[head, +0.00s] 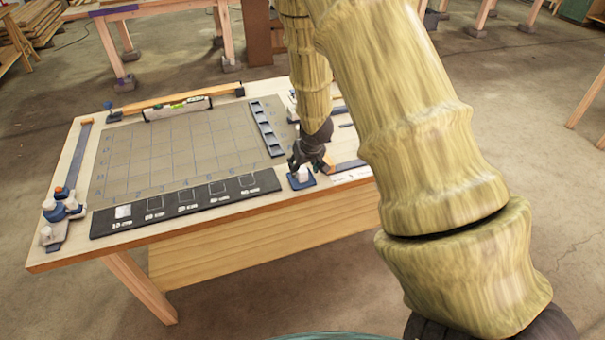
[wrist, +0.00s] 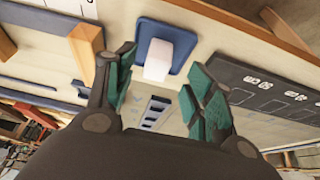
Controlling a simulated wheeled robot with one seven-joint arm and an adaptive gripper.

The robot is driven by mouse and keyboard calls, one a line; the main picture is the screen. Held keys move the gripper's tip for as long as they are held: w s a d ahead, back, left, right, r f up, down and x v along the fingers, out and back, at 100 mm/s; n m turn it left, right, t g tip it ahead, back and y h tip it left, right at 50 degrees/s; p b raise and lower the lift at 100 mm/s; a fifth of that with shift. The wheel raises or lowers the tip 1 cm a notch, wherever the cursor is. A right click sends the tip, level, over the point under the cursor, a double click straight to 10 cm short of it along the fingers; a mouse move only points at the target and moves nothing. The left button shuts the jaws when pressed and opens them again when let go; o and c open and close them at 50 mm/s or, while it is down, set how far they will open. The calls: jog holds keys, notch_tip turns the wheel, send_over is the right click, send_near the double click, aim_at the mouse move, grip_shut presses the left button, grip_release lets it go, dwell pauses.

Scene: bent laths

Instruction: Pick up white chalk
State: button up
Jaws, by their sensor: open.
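The white chalk (wrist: 158,58) is a pale block on a small blue pad (wrist: 183,37) in the wrist view. In the head view the chalk (head: 300,174) sits on the same blue pad near the table's right front corner. My gripper (head: 306,166) is just above and beside the pad in the head view. In the wrist view my gripper (wrist: 160,80) is open, with green-padded fingers on either side of the chalk's line of view. The fingers look empty, and I cannot tell the exact gap to the chalk.
A black strip with marked squares (head: 185,203) runs along the table's front edge. A grid mat (head: 170,150) covers the middle. A blue divided tray (head: 266,128) stands behind the gripper. White and blue items (head: 55,208) stand at the left edge. A wooden block (wrist: 87,50) lies near the left finger.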

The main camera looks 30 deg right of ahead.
aim_at(302, 169)
jog(key=shift+w+d+f+p, duration=0.2)
jog(key=shift+w+f+p, duration=0.2)
jog(key=shift+f, duration=0.15)
jog(key=shift+w+d+f+p, duration=0.15)
jog(key=shift+w+f+p, duration=0.15)
jog(key=shift+w+f, duration=0.15)
jog(key=shift+p+x, duration=0.3)
jog(key=shift+x, duration=0.9)
jog(key=shift+s, duration=0.1)
jog(key=shift+c, duration=0.4)
grip_shut()
jog(key=shift+r, duration=0.1)
jog(key=shift+r+b, duration=0.7)
jog(key=shift+r, duration=0.85)
jog(key=s+a+r+b, duration=0.1)
jog(key=s+a+b, duration=0.4)
jog(key=s, duration=0.9)
jog(key=a, duration=0.2)
jog(key=shift+a+r+b, duration=0.3)
jog(key=shift+a, duration=0.05)
